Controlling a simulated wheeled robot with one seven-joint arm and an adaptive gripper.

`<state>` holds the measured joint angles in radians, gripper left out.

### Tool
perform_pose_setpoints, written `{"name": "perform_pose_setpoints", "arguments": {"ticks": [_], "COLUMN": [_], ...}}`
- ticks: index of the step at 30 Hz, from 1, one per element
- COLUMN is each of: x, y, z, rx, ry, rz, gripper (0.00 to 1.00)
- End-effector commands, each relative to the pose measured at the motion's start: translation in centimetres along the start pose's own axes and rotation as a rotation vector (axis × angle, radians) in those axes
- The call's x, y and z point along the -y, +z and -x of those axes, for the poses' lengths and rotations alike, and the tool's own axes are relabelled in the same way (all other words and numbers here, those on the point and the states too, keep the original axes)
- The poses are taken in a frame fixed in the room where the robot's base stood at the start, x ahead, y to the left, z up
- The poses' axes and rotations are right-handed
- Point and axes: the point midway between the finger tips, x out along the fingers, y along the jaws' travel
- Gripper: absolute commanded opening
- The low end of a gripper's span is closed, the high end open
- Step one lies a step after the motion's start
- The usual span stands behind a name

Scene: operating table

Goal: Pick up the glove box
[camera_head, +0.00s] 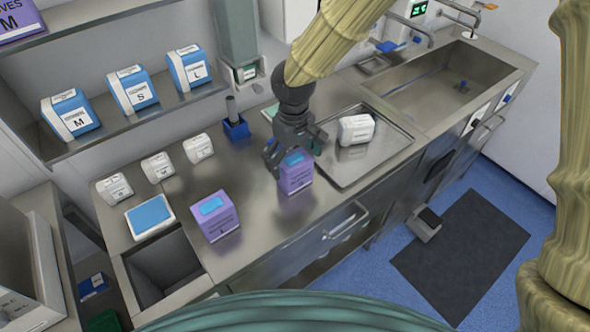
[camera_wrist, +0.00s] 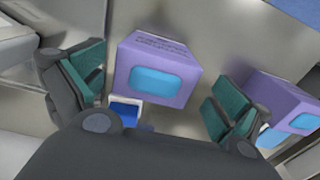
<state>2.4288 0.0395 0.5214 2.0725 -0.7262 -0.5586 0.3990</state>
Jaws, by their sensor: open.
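A purple glove box (camera_head: 299,180) with a blue oval patch on top stands on the steel counter, just left of the metal tray. My gripper (camera_head: 293,156) is directly over this box in the head view, its fingers spread and hiding part of the top. In the wrist view the same glove box (camera_wrist: 157,50) shows between the two open fingers of my gripper (camera_wrist: 154,90). A gap shows beside the fingers, and nothing is gripped. A second, like purple box (camera_head: 216,220) stands nearer the front left of the counter; it also shows beyond the right finger in the wrist view (camera_wrist: 284,92).
The metal tray (camera_head: 405,140) to the right holds a white package (camera_head: 356,129). A blue holder (camera_head: 236,130) stands behind left. Several small white boxes line the counter's back left, near a blue-topped white box (camera_head: 150,216). A sink (camera_head: 450,85) lies far right.

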Motion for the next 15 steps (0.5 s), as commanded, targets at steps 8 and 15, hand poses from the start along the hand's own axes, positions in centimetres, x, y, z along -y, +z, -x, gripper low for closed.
{"name": "perform_pose_setpoints", "arguments": {"ticks": [8,15], "x": [-0.5,-0.6], "y": [-0.2,-0.1], "z": [-2.4,-4.5], "rx": [0.003,0.002], "ry": [-0.002,0.0], "rz": [-0.003,-0.002], "gripper": [1.0,1.0]}}
